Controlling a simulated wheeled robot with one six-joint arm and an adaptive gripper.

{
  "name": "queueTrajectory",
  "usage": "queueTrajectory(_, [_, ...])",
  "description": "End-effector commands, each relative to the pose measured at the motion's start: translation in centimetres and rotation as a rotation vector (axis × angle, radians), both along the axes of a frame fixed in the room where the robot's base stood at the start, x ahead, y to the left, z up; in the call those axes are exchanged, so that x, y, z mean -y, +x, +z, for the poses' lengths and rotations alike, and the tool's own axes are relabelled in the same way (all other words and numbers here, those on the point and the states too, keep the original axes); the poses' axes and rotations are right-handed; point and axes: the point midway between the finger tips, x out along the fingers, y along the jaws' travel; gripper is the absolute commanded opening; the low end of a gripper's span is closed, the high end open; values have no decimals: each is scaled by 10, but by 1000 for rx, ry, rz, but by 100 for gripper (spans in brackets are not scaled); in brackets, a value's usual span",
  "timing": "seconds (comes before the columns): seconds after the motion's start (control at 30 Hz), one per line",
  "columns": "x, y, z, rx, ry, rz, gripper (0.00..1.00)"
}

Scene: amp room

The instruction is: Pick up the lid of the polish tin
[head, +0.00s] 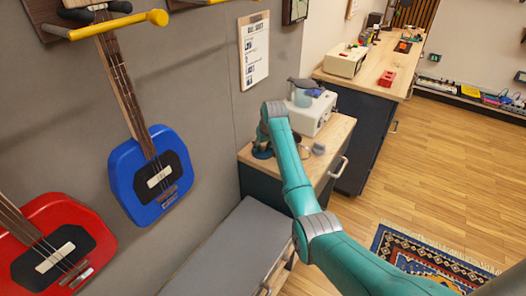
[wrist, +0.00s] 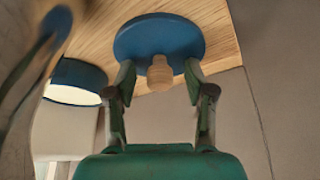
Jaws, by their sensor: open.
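The polish tin lid is a round blue disc (wrist: 160,37) with a pale wooden knob (wrist: 159,76), on the wooden top in the wrist view. My gripper (wrist: 159,70) is open, its two green fingers on either side of the knob with gaps showing. Nothing is held. A blue round tin with a pale face (wrist: 76,80) is to the left of the lid. In the head view a bit of blue (head: 262,153) shows below the end of my arm; my fingers are hidden there and I cannot tell whether it is lid or tin.
The wooden-topped cabinet (head: 338,130) carries a cream box-shaped device (head: 312,116) and a small grey object (head: 318,149). A grey bench (head: 228,250) stands in front of it. Blue (head: 152,178) and red (head: 58,242) guitars hang on the left wall.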

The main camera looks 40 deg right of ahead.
Motion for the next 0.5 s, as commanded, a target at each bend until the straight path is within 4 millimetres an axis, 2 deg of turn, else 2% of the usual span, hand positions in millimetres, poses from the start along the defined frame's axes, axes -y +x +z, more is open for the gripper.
queueTrajectory(0.17, [0, 0, 0, 1, 0, 0, 54])
queueTrajectory(0.27, [0, 0, 0, 0, 0, 0, 34])
queueTrajectory(0.4, [0, 0, 0, 0, 0, 0, 0])
queueTrajectory(0.5, [0, 0, 0, -1, 0, 0, 0])
